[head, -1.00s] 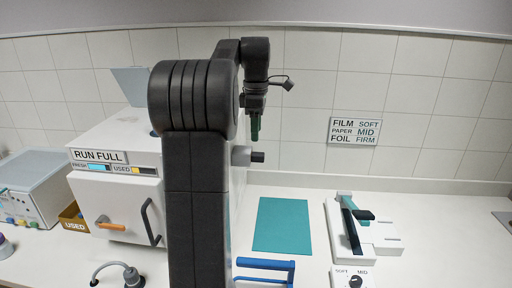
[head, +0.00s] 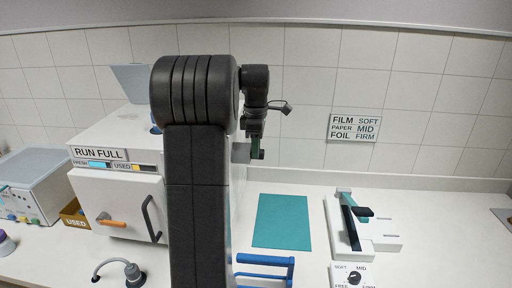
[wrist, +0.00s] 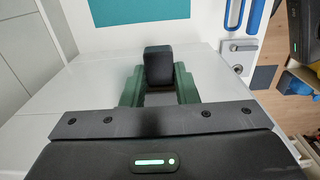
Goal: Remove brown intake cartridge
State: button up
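A dark block (wrist: 158,62) sits between the two green fingers of my gripper in the wrist view. It looks almost black, so I cannot tell whether it is the brown intake cartridge. In the head view, it is the dark end of a grey stub (head: 240,153) on the right side of the white machine (head: 115,205), largely covered by my fingers. My gripper (wrist: 158,88) is open, with a finger on each side of the block. It points down at the stub in the head view (head: 257,151). Any contact with the block is unclear.
The machine's front has an orange handle (head: 112,222) and a dark pull bar (head: 151,219). A teal mat (head: 283,222) lies right of it, with blue handles (head: 265,268) in front. A sealing device (head: 348,228) and dial box (head: 353,276) stand further right.

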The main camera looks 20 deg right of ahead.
jog(key=c, duration=0.3)
jog(key=shift+o, duration=1.3)
jog(key=shift+c, duration=1.3)
jog(key=s+d, duration=0.3)
jog(key=d, duration=0.3)
jog(key=shift+d, duration=0.1)
notch_tip(320, 180, up, 7)
jog(key=s+d, duration=0.1)
jog(key=d, duration=0.1)
jog(key=shift+s+d, duration=0.15)
jog(key=shift+d, duration=0.2)
